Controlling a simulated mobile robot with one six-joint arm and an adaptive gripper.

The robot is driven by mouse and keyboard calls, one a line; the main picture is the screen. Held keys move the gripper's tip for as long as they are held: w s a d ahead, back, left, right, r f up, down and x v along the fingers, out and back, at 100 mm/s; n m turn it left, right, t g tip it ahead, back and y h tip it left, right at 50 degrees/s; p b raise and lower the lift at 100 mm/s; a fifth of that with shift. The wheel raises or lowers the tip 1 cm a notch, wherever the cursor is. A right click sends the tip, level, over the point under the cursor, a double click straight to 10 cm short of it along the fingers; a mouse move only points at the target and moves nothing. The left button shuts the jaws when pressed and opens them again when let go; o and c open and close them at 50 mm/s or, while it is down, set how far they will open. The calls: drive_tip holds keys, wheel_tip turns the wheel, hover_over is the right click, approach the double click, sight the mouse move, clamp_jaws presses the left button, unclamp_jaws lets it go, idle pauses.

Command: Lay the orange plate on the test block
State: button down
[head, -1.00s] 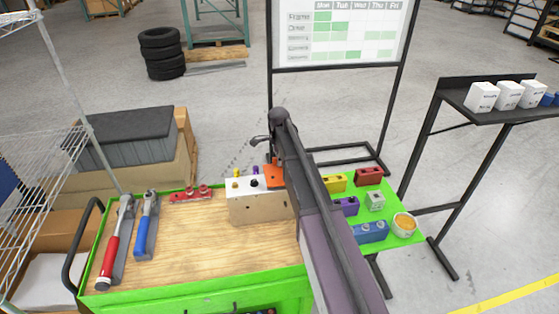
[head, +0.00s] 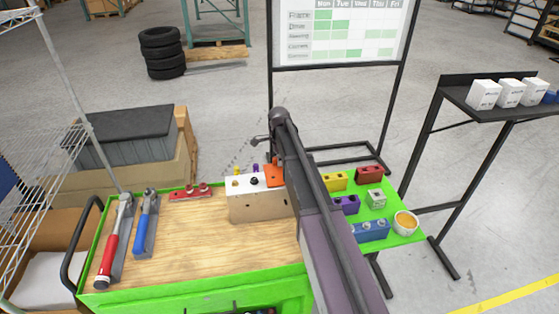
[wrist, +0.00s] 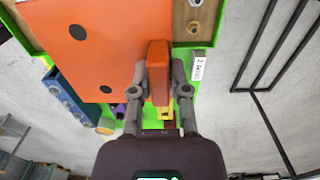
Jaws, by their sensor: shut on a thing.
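The orange plate (head: 274,176) is at the right end of the test block's top in the head view. In the wrist view the orange plate (wrist: 75,60) fills the upper left, with two dark round spots and an upright orange grip. My gripper (wrist: 158,92) is shut on that grip, one finger on each side. The test block (head: 258,207) stands on the cart, with yellow, purple and black pegs on top left of the plate. My arm hides the block's right end and the gripper in the head view. I cannot tell whether the plate touches the block.
A red-handled tool (head: 112,246) and a blue-handled tool (head: 146,226) lie at the left of the cart top (head: 190,245). A red bracket (head: 190,194) lies at the back. Coloured blocks, including a blue one (head: 371,231), and a round cup (head: 405,222) sit on the right.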

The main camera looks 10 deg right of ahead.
drive_tip(key=shift+f, duration=0.25)
drive_tip(key=c, duration=0.5)
unclamp_jaws()
drive_tip(key=shift+c, duration=0.2)
drive_tip(key=shift+r, duration=0.2)
wheel_tip(320, 180, up, 9)
drive_tip(key=p, duration=0.8)
drive_tip(key=shift+f+p, duration=0.1)
drive_tip(key=shift+p, duration=0.3)
